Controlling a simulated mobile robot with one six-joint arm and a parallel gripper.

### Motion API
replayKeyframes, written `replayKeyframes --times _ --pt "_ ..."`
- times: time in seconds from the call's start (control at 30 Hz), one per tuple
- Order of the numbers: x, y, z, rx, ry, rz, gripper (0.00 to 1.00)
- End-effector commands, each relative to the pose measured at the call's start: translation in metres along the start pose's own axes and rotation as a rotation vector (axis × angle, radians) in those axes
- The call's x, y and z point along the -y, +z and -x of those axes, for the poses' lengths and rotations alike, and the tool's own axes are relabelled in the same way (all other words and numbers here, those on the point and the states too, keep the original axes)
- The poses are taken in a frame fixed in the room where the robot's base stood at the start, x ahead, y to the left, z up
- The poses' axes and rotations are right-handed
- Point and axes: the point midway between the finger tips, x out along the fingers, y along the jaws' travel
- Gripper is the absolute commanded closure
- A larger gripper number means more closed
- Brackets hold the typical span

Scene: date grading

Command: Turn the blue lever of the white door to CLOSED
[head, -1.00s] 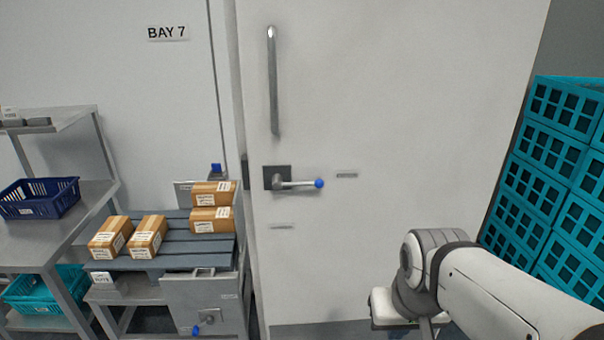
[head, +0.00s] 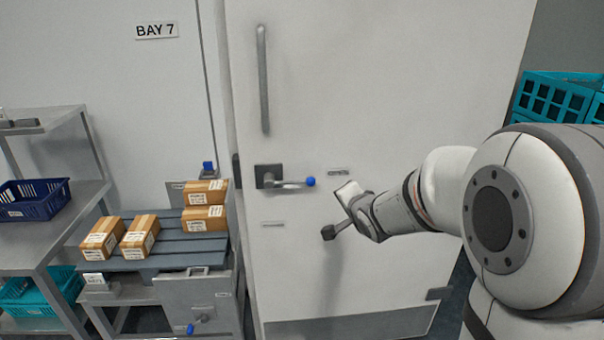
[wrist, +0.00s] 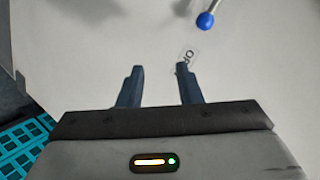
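The white door (head: 390,70) fills the middle of the head view. Its lever (head: 290,184) has a blue ball tip and points right, roughly level, from a dark square plate. My gripper (head: 328,233) is in front of the door, below and to the right of the blue tip, apart from it. In the wrist view my gripper (wrist: 160,75) has its two fingers spread with nothing between them. The blue ball (wrist: 205,21) shows there at the upper right, beyond the fingertips. A small label (wrist: 187,58) on the door shows by the right finger, its text only partly readable.
A vertical bar handle (head: 262,80) is above the lever. A slatted stand (head: 170,240) with several cartons is left of the door, with another blue-tipped lever (head: 190,329) low on its front. Teal crates (head: 555,100) are stacked at the right.

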Motion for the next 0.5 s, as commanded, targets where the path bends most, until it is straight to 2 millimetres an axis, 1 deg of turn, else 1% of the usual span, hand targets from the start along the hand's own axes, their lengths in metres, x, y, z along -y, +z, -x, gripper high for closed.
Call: replayKeyframes --times 0.03,0.1,0.2,0.33,0.5 --pt "0.009 0.005 -0.017 0.024 -0.068 -0.078 0.68" --pt "0.024 0.012 -0.032 0.067 -0.161 -0.192 0.68" --pt "0.039 0.022 -0.047 0.139 -0.262 -0.324 0.68" --pt "0.050 0.031 -0.055 0.211 -0.334 -0.430 0.68" --pt "0.057 0.036 -0.064 0.240 -0.357 -0.468 0.68"
